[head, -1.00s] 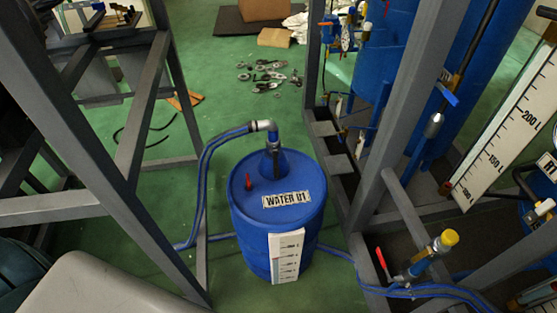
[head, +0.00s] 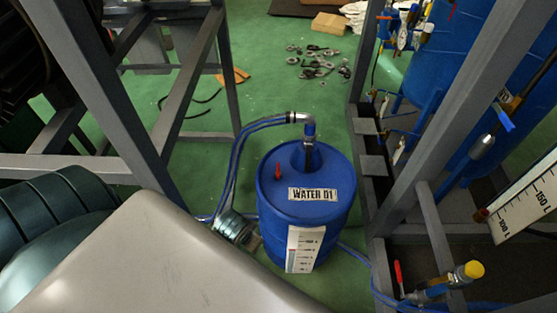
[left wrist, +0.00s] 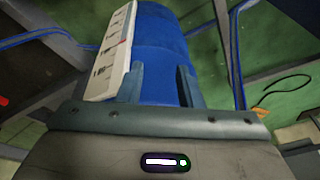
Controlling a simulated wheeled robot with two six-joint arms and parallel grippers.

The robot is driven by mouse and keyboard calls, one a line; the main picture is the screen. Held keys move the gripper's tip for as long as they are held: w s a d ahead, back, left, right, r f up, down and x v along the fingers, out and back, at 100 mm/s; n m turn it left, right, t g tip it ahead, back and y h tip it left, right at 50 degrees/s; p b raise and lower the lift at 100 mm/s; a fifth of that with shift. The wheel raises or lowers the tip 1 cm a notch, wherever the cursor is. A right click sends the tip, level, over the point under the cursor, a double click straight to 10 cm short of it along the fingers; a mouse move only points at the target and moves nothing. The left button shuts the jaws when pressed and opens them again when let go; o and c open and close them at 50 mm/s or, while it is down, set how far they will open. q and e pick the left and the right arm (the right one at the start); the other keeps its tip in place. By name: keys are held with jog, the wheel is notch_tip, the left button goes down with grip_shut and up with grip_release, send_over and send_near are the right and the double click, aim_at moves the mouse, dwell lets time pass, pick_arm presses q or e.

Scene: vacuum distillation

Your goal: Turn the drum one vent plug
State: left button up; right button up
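The blue drum labelled WATER 01 (head: 300,215) stands upright on the green floor in the head view. A small red vent plug (head: 278,172) sticks up from the left of its lid. My left wrist and gripper (head: 248,240) are low beside the drum's left side, below the lid; the fingers are hard to make out there. In the left wrist view the two fingers (left wrist: 161,86) are apart with nothing between them, and the blue drum wall (left wrist: 160,35) lies beyond them. The plug does not show in that view. My right gripper is not in view.
A pipe elbow (head: 307,125) with blue hoses rises from the lid. A white level scale (head: 304,250) is on the drum's front. Grey frames stand left (head: 190,80) and right (head: 440,130). A red-handled valve (head: 398,273) is at lower right. Loose metal parts (head: 318,62) lie behind.

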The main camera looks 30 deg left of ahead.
pick_arm(q)
jog(key=w+r+n, duration=0.1)
jog(key=w+r, duration=0.4)
notch_tip(320, 180, up, 5)
jog(key=n+g, duration=0.3)
jog(key=n, duration=0.3)
send_over(278, 169)
jog(key=shift+h, duration=0.4)
notch_tip(278, 169, down, 11)
jog(key=shift+r+p, duration=0.1)
jog(key=shift+p, duration=0.2)
grip_shut()
